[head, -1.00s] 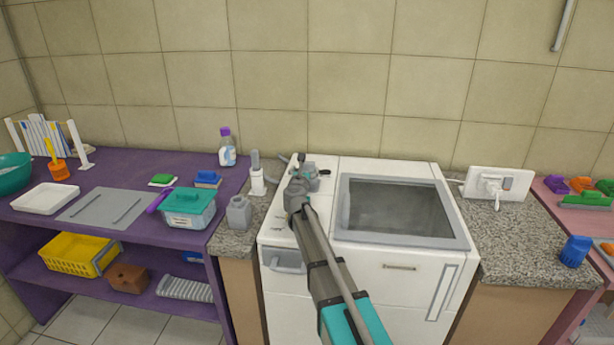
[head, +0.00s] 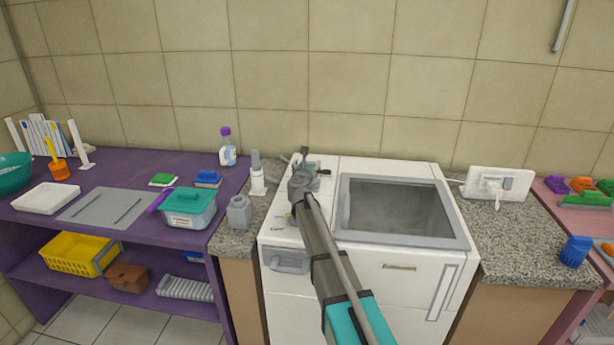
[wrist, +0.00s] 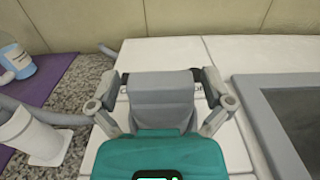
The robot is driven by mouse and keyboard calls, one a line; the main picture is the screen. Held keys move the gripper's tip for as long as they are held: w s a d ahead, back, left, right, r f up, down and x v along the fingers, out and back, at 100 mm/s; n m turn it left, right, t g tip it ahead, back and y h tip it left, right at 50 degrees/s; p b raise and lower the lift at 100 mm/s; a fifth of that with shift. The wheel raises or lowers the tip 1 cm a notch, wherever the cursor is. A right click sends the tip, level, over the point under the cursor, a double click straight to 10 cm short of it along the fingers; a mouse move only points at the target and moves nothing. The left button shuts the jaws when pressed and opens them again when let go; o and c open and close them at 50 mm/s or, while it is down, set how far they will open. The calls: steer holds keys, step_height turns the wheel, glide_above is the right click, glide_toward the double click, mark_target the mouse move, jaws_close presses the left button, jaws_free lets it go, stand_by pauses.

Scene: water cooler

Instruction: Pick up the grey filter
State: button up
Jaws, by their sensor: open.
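A grey block (wrist: 162,101), which looks like the grey filter, shows between the two fingers of my gripper (wrist: 160,86) in the wrist view. The fingers are spread, one on each side of it. I cannot tell whether they touch it. Its lower part is hidden behind the teal gripper body. In the head view my gripper (head: 303,180) is over the back left of the white appliance (head: 285,228), and it and the arm hide most of what lies beneath.
An open grey-rimmed basin (head: 400,208) is right of my arm. Left of the gripper stand a white dispenser (head: 257,180) and a grey bottle (head: 239,212) on the granite counter. A grey hose (wrist: 40,115) runs at left in the wrist view. The tiled wall is close behind.

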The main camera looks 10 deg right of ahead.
steer(key=c, duration=1)
steer(key=shift+r, duration=0.15)
step_height(320, 180, up, 10)
steer(key=p, duration=1)
